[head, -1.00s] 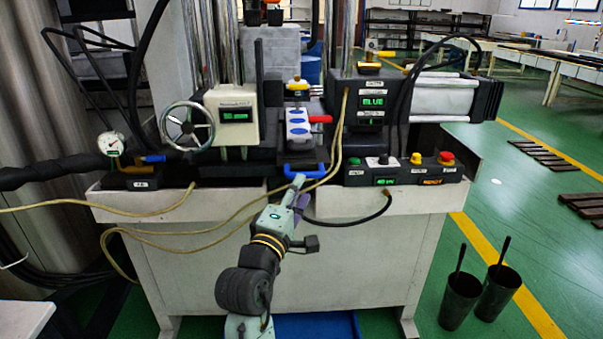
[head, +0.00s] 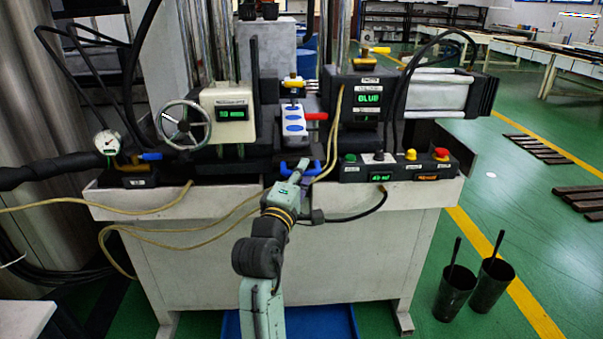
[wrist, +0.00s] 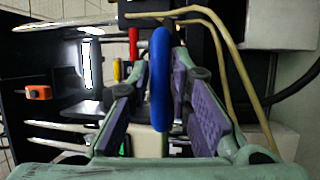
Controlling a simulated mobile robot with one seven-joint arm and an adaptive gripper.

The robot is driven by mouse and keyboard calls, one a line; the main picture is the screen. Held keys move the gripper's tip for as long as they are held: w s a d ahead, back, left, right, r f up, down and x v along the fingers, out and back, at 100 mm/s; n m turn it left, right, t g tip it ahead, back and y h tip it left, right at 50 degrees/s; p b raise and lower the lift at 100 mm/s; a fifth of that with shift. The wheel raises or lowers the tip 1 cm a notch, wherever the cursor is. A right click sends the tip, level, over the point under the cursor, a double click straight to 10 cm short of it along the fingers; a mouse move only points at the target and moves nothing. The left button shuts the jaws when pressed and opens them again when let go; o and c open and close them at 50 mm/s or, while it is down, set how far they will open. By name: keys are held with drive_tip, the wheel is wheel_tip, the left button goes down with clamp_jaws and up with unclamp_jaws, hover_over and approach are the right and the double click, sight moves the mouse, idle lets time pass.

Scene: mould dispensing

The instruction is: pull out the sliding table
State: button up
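The sliding table's blue handle (head: 284,167) is a U-shaped bar at the front of the press in the head view. Above it stands the white block with blue ovals (head: 293,124). My gripper (head: 297,176) reaches up to the handle from the front. In the wrist view the blue handle (wrist: 160,92) runs between the two purple-padded fingers of my gripper (wrist: 161,70). In the head view my gripper covers part of the handle.
A handwheel (head: 184,125) and a gauge (head: 107,142) are at left. A button box (head: 398,168) is right of the handle. Yellow hoses (head: 333,140) hang close to the gripper. Two dark buckets (head: 455,292) stand on the floor at right.

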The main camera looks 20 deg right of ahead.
clamp_jaws()
idle(0.6)
